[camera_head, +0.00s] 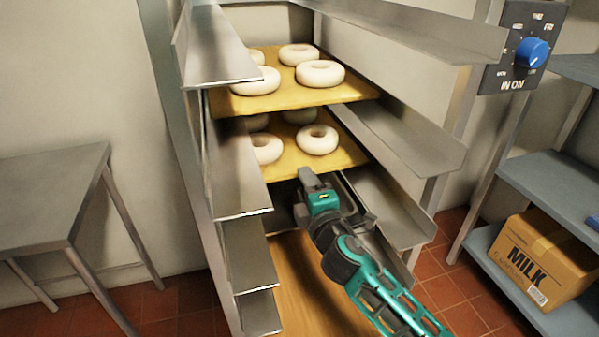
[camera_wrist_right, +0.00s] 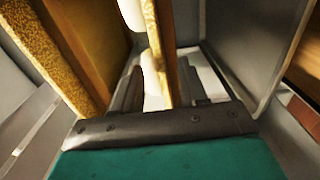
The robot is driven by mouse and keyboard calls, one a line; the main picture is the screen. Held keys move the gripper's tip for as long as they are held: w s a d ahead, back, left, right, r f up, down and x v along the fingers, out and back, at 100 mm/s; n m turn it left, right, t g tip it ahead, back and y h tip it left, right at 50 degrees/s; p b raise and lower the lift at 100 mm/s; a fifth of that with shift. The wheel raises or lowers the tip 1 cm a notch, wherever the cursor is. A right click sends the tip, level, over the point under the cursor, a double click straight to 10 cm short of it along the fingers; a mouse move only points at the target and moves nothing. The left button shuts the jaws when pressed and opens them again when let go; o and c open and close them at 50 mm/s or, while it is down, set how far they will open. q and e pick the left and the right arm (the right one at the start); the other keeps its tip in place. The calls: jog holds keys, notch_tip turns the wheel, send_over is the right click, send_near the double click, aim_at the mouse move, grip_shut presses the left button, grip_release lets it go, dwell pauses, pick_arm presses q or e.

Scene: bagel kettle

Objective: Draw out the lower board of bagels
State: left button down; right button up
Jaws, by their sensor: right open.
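The lower board (camera_head: 345,158) is yellow-brown and lies on side rails in the rack, with several pale ring bagels on it, such as this bagel (camera_head: 318,139). My right gripper (camera_head: 309,178) is at the middle of its front edge, pointing into the rack. In the right wrist view, the lower board (camera_wrist_right: 167,45) shows edge-on between the two dark, open fingers (camera_wrist_right: 160,88). I cannot tell whether either finger touches it. White bagels beside the board are partly hidden there. My left gripper is in neither view.
The upper board (camera_head: 300,92) with bagels lies just above; it also shows in the right wrist view (camera_wrist_right: 45,50). Metal rails (camera_head: 235,180) flank the boards. A steel table (camera_head: 45,195) stands left, a blue shelf with a milk carton (camera_head: 545,262) right.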

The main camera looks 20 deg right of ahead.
jog(key=w+b, duration=0.1)
jog(key=w, duration=0.3)
jog(key=shift+w, duration=0.25)
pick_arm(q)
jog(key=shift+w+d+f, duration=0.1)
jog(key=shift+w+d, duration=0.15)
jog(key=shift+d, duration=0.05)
pick_arm(e)
jog(key=shift+w+a, duration=0.1)
jog(key=shift+w, duration=0.35)
jog(key=c, duration=0.8)
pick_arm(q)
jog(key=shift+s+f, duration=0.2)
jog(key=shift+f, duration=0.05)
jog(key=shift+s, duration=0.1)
pick_arm(e)
jog(key=shift+s+f, duration=0.1)
